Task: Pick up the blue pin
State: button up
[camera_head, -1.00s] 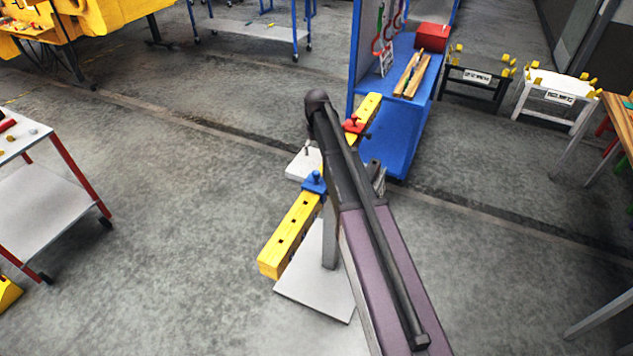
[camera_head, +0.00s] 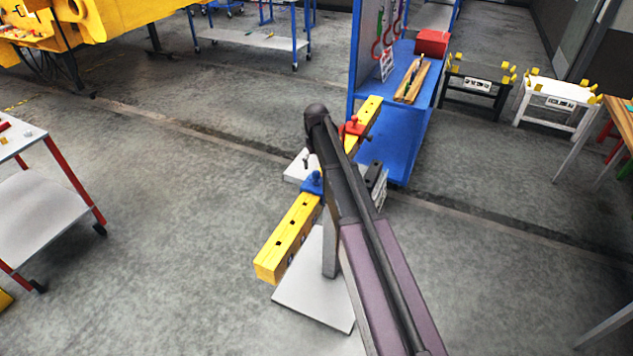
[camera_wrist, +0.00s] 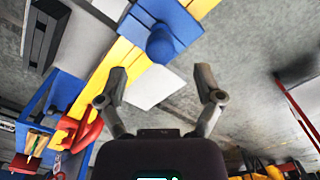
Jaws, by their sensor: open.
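The blue pin (camera_head: 312,182) has a rounded knob on a blue block that sits on a yellow beam (camera_head: 283,238) with square holes. In the wrist view the blue pin (camera_wrist: 162,42) is at the top middle, with its knob pointing toward my gripper (camera_wrist: 163,84). My gripper is open, its two fingers spread with nothing between them. The knob is just beyond the fingertips in the picture, apart from them. In the head view my arm hides most of my gripper and part of the beam.
A red clamp-like piece (camera_head: 352,128) sits farther along the beam, and also shows in the wrist view (camera_wrist: 82,128). A pale base plate (camera_head: 315,292) lies under the beam. A blue shelf unit (camera_head: 395,130) stands behind. Open floor lies to the left.

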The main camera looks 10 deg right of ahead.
aim_at(316, 172)
jog(key=shift+f, duration=0.1)
dwell(0.3)
jog(key=shift+f+b, duration=2.5)
jog(key=shift+b, duration=0.1)
grip_shut()
